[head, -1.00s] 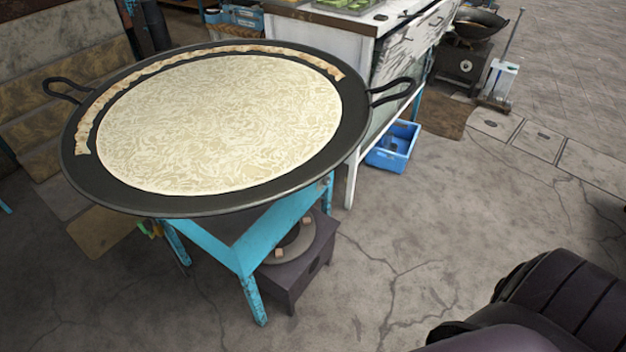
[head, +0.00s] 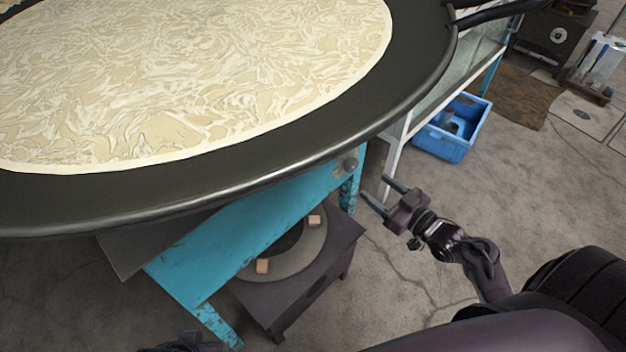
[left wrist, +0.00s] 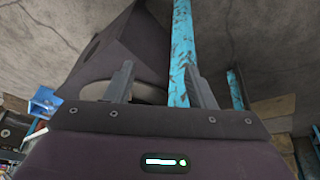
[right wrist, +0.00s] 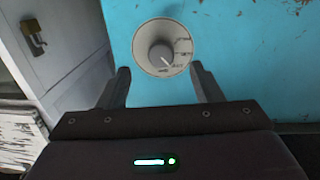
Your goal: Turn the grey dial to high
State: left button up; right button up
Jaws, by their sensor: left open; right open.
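The grey dial (head: 349,165) is on the blue stand's panel (head: 262,215), just under the pan's rim. In the right wrist view the dial (right wrist: 162,54) has a round pale plate with small markings, too small to read, and its pointer line aims to the lower right. My right gripper (head: 374,190) is open and empty, to the right of and lower than the dial in the head view. In the right wrist view its fingers (right wrist: 160,82) are on either side below the dial, apart from it. My left gripper (left wrist: 158,82) is open and empty near a blue stand leg (left wrist: 182,50).
A large black pan (head: 418,60) with a pale flat sheet of milk (head: 200,70) overhangs the dial. A dark burner box (head: 335,255) stands under the stand. A blue crate (head: 450,145) sits on the floor to the right.

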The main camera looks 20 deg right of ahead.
aim_at(354, 167)
jog(key=x, duration=0.2)
jog(key=b+x, duration=0.1)
jog(key=x, duration=0.2)
jog(key=r+x, duration=0.1)
jog(key=x, duration=0.1)
jog(key=shift+w+a, duration=0.2)
jog(key=shift+w, duration=0.15)
pick_arm(q)
jog(key=shift+w+d+r+t+h, duration=0.15)
jog(key=shift+d+t+h, duration=0.1)
jog(key=shift+d, duration=0.15)
jog(key=shift+w+d+r+t+h, duration=0.15)
jog(key=shift+d+t, duration=0.1)
jog(key=shift+d, duration=0.15)
pick_arm(e)
jog(key=shift+n, duration=0.3)
jog(key=c, duration=1)
